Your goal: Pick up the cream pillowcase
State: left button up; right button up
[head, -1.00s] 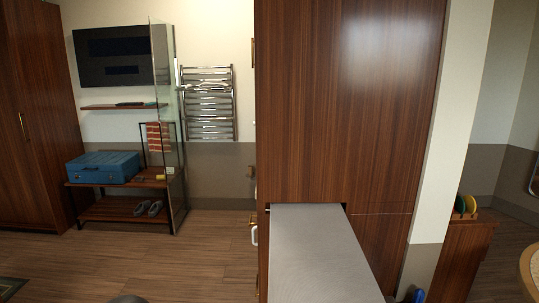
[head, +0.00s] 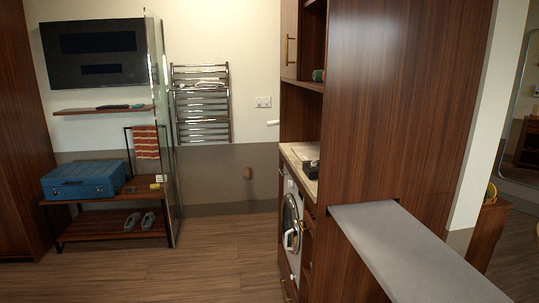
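I cannot make out a cream pillowcase for certain. A small pale folded cloth (head: 207,84) lies on the upper part of the chrome towel rail (head: 203,129) on the back wall; I cannot tell whether it is the pillowcase. The washing machine (head: 292,222) under the counter shows its round door at a steep angle, and its inside is hidden. Neither of my grippers is in view.
A grey ironing board (head: 400,250) juts from the tall wooden cabinet (head: 400,95) at the right. A bench (head: 110,205) with a blue suitcase (head: 84,181) stands at left, beside a glass panel (head: 164,130). The wooden floor (head: 190,265) between is clear.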

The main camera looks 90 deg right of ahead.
aim_at(305, 154)
jog(key=u, duration=0.1)
jog(key=i, duration=1.4)
jog(key=z, duration=2.2)
jog(key=i, duration=0.15)
jog(key=z, duration=1.4)
jog(key=k, duration=0.25)
jog(key=z, duration=0.5)
jog(key=i, duration=1.3)
jog(key=u, duration=0.45)
